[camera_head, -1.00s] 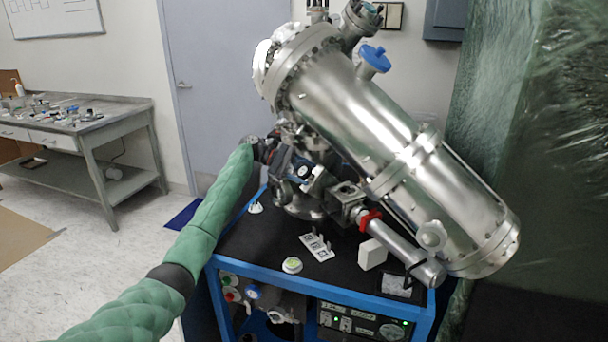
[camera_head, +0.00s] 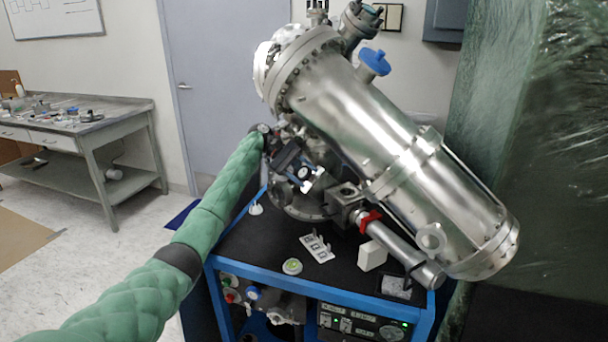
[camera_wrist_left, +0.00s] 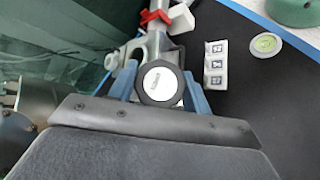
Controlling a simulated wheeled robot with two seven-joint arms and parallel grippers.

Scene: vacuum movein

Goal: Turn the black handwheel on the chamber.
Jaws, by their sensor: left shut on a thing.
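The steel chamber (camera_head: 365,115) lies tilted across the middle of the head view, above a blue-framed cart. In the left wrist view the black handwheel (camera_wrist_left: 160,67), with a pale labelled centre, sits between the two blue fingers of my left gripper (camera_wrist_left: 160,88). The fingers are shut on its rim from both sides. In the head view my left gripper (camera_head: 308,180) is at the side of the chamber's lower fittings, where the wheel is mostly hidden. My right gripper is not in view.
A red valve handle (camera_head: 369,220) is on the steel pipe right of the gripper. A white labelled plate (camera_head: 317,248) and a round bubble level (camera_head: 292,266) lie on the cart's black top (camera_head: 250,240). A workbench (camera_head: 90,125) stands at the left.

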